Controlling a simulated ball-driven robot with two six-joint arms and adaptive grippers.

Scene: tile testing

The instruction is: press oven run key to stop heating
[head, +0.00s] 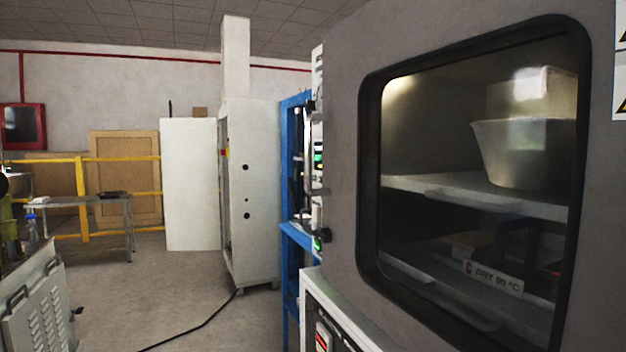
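The oven (342,190) fills the right side of the head view, its grey front seen at a slant. Its dark-framed window (470,190) shows a lit inside with shelves, a pale tapered container (525,152) and a tag reading "DRY" and a temperature in °C. Below the door, a light panel with a dark face (345,343) carries a red-and-white switch (322,341), cut off by the bottom edge. I cannot tell whether this is the run key. Neither of my grippers is in view.
A blue frame (290,240) with small green-lit devices (318,158) stands just left of the oven. A tall white cabinet (250,195) is behind it. A black cable (195,330) crosses the floor. A metal table (85,201) and yellow rails stand at left; the middle floor is otherwise clear.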

